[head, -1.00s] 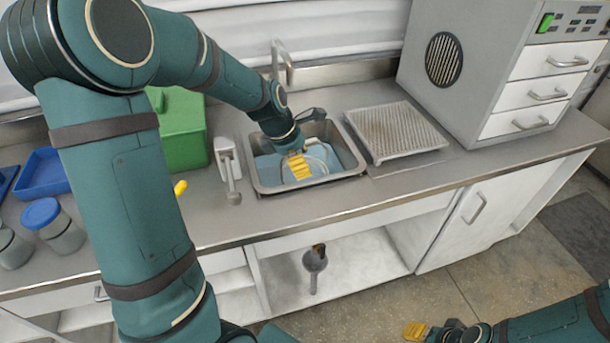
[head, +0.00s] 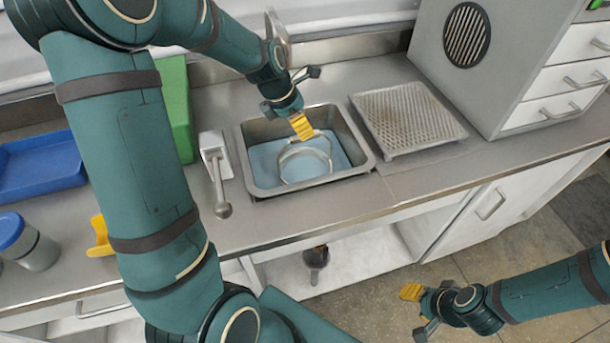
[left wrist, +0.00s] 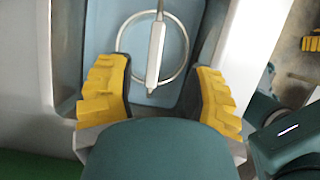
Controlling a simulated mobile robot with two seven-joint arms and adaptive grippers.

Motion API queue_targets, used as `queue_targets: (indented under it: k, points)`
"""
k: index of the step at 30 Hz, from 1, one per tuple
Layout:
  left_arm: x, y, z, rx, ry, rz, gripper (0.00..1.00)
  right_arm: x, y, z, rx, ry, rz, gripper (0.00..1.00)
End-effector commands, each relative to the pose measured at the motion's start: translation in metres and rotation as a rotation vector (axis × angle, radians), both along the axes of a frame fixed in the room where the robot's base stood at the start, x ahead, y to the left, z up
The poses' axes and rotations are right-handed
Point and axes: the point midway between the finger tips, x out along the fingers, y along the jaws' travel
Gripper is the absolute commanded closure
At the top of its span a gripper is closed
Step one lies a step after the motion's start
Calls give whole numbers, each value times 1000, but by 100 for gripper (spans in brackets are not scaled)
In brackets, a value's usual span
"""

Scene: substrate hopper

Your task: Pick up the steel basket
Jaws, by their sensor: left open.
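The steel basket (head: 318,152) is in the sink (head: 255,187). Its round rim and raised handle show above the pale blue water or sink bottom; I cannot tell which. My left gripper (head: 300,122) is over the back part of the sink, just above and behind the basket. In the left wrist view the basket's handle (left wrist: 156,55) lies beyond and between the yellow fingers of the left gripper (left wrist: 162,95), which are open and empty. The basket's lower part is hidden. My right gripper (head: 416,309) is low at the right, in front of the counter, and looks open and empty.
A faucet or lever fixture (head: 215,165) stands left of the sink. A perforated tray (head: 408,115) lies to its right, near a grey cabinet (head: 470,70). A green box (head: 176,105), blue tray (head: 40,165) and blue-capped jar (head: 30,245) are at the left.

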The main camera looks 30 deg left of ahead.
Motion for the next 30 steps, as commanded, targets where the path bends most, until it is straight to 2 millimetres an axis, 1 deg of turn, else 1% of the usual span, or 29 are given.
queue_targets:
  k: [1, 3, 11, 17, 21, 29, 30]
  points:
    - [2, -1, -10, 0, 1, 1, 47, 1, 0, -4, 0, -1, 0, 53]
    - [5, -3, -16, 0, 1, 1, 47, 1, 0, -6, 0, -2, 0, 53]
    - [9, -5, -29, 0, -1, 1, 47, 2, 0, -10, -1, -5, -1, 53]
    - [13, -4, -57, 0, 1, 2, 47, 4, 0, -23, -1, -10, -2, 53]
    - [19, -8, -72, -1, 1, 0, 47, 5, 0, -27, -2, -13, -3, 53]
    - [21, -9, -72, 1, -2, 1, 47, 6, -1, -27, -2, -14, -3, 53]
    - [21, -9, -72, 1, -2, 1, 55, 6, -1, -27, -2, -14, -3, 53]
